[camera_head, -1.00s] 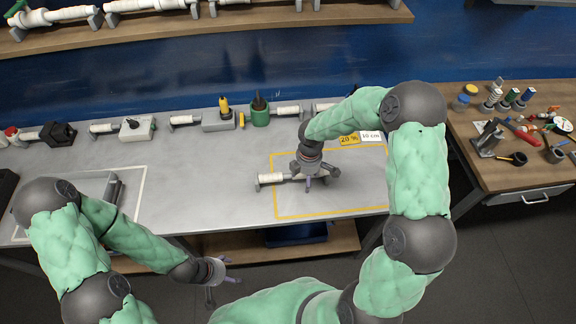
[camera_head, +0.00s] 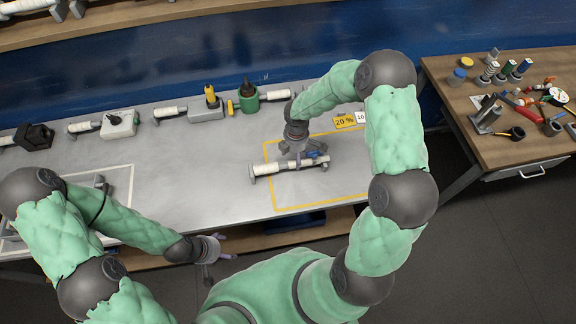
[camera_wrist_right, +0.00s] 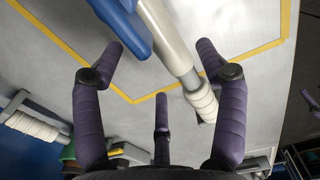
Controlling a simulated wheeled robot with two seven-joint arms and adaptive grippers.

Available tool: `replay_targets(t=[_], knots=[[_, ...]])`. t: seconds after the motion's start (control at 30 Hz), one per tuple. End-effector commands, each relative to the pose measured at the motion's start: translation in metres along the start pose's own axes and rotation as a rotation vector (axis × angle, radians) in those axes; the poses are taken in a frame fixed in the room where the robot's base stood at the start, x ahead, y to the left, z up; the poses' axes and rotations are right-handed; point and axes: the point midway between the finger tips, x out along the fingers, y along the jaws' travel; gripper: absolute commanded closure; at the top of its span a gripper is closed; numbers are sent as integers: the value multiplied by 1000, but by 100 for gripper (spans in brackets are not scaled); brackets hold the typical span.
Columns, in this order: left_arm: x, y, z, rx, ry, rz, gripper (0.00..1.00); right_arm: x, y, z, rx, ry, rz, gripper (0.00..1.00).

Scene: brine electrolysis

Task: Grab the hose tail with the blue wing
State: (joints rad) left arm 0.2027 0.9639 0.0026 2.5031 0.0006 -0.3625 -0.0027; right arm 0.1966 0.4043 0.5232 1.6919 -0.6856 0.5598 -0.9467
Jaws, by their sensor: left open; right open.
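The hose tail, a white ribbed piece with a blue wing (camera_head: 313,154), lies on the grey bench inside the yellow outline, its white body (camera_head: 270,168) to the left. In the right wrist view the pale hose tail (camera_wrist_right: 165,35) and blue wing (camera_wrist_right: 127,25) show at the top. My right gripper (camera_head: 297,150) is open and empty, just behind and above the hose tail's middle. In the wrist view its purple fingers (camera_wrist_right: 160,65) are spread around the hose tail's near end, not closed on it. My left gripper (camera_head: 222,248) is open and empty in front of the bench edge.
Along the back of the bench stand a grey block with a yellow-topped tool (camera_head: 207,112), a green holder (camera_head: 249,100), a white box (camera_head: 118,124) and a dark clamp (camera_head: 36,135). A wooden side table (camera_head: 510,145) with tools is at right.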

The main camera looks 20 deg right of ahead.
Motion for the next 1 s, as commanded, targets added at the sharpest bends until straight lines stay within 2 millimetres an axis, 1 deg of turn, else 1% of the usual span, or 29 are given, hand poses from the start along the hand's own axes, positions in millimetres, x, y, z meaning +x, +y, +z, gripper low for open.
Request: replay_targets(t=[0.17, 0.4, 0.5, 0.67, 0.7, 0.77, 0.8, 0.87, 0.9, 0.93, 1.0], knots=[[3, -1, 0, 0, 0, 0, 26, 14, -2, 2, 1, 0, -3, 27], [9, -3, 0, 0, 0, 0, 26, 47, -4, 5, 0, 0, -1, 27], [9, -3, 0, 0, 0, 0, 26, 52, -4, 5, 0, 0, 0, 27], [9, -3, 0, 0, 0, 0, 26, 51, -4, 5, 1, 0, 1, 27], [9, -3, 0, 0, 0, 0, 26, 51, -4, 5, 1, 0, 1, 33], [9, -3, 0, 0, 0, 0, 26, 51, -4, 5, 1, 0, 1, 50], [9, -3, 0, 0, 0, 0, 26, 51, -4, 5, 1, 0, 1, 61], [9, -3, 0, 0, 0, 0, 26, 51, -4, 5, 1, 0, 1, 78], [9, -3, 0, 0, 0, 0, 26, 51, -4, 5, 1, 0, 1, 89], [9, -3, 0, 0, 0, 0, 26, 51, -4, 5, 1, 0, 1, 96], [9, -3, 0, 0, 0, 0, 26, 50, -3, 5, 1, 0, 1, 96]])
